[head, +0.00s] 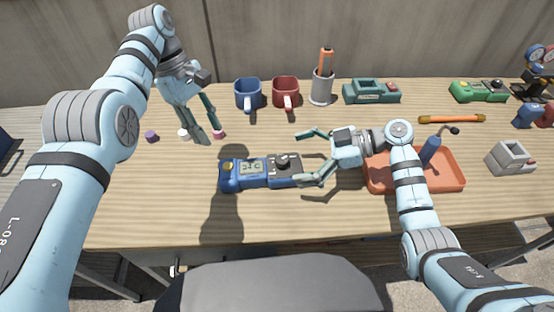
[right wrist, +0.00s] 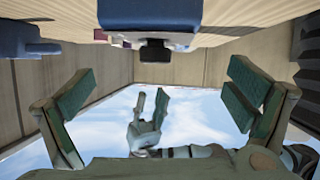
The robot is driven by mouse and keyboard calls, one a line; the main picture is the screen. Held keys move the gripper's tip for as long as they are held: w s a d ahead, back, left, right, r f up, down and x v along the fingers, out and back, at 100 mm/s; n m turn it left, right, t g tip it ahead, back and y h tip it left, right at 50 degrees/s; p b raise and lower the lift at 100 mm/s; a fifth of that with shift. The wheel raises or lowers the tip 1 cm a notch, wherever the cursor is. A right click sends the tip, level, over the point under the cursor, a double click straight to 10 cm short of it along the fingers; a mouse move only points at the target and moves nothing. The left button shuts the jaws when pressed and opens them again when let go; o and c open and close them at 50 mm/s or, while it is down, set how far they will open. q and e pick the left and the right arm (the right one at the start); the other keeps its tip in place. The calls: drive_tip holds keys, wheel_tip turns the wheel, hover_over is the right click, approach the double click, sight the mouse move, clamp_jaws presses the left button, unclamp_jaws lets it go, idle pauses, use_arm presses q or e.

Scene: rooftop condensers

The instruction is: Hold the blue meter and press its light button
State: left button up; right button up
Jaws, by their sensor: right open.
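The blue meter (head: 258,186) lies flat on the bench in the head view, its small screen up, a dark knob at its right end and a yellow button (head: 228,166) at its left end. In the right wrist view the meter (right wrist: 150,15) is at the top middle, its dark knob jutting out. My right gripper (head: 311,157) is open at the meter's right end, apart from it; its spread fingers show in the right wrist view (right wrist: 160,95). My left gripper (head: 211,137) is empty and open, above the bench behind and left of the meter; it also shows in the right wrist view (right wrist: 151,115).
An orange tray (head: 440,185) holding a blue tool lies right of the meter, under my right arm. Blue (head: 248,92) and red (head: 285,91) mugs, a grey cup (head: 321,90) and a teal device (head: 371,92) stand behind. The bench in front of the meter is clear.

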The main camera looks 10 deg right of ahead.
sight(275, 162)
drive_tip(key=x, duration=0.8)
drive_tip(key=shift+a+f, duration=0.1)
drive_tip(key=shift+a, duration=0.05)
drive_tip(key=c, duration=1.6)
use_arm(q)
clamp_jaws()
use_arm(e)
drive_tip(key=shift+c, duration=0.7)
